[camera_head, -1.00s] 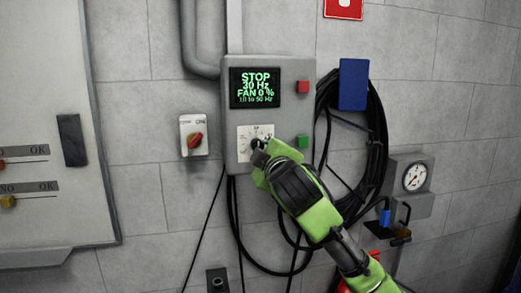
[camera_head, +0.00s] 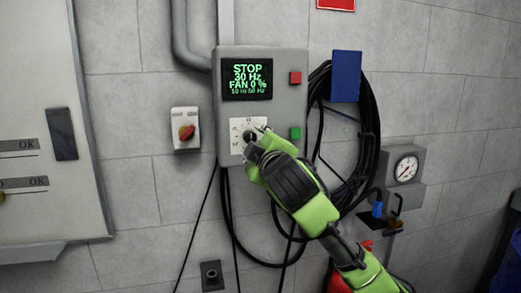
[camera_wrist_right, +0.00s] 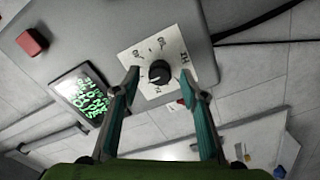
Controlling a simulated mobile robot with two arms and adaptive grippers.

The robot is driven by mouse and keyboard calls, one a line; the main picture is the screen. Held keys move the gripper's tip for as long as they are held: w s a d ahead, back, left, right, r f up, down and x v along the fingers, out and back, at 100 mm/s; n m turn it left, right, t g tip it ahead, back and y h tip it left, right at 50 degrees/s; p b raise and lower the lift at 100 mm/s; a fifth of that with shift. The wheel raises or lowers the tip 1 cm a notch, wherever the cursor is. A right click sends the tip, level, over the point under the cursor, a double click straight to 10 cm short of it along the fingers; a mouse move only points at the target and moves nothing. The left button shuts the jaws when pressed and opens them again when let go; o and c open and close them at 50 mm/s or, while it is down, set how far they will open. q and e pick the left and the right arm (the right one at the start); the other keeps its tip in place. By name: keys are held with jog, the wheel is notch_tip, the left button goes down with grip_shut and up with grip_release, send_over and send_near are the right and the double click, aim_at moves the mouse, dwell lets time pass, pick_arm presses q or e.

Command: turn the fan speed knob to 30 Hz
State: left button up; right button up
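The fan speed knob (camera_wrist_right: 159,72) is a small black knob on a white dial plate (camera_wrist_right: 143,49) with printed marks. The plate is on the grey control box (camera_head: 227,60), whose screen (camera_head: 248,80) reads STOP, 30 Hz, FAN 0 %, 10 to 50 Hz. My right gripper (camera_head: 257,143) is at the dial and partly covers it in the head view. In the right wrist view its two fingers (camera_wrist_right: 159,84) are spread, one on each side of the knob, with gaps between them and it. My left gripper is not in view.
A red button (camera_head: 295,78) and a green button (camera_head: 295,133) are on the box's right side. A red rotary switch (camera_head: 187,132) is at the left. Coiled black cable (camera_head: 371,130) under a blue holder (camera_head: 346,77) and a gauge (camera_head: 406,168) are at the right.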

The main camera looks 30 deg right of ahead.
jog(key=v, duration=1)
jog(key=shift+s, duration=0.25)
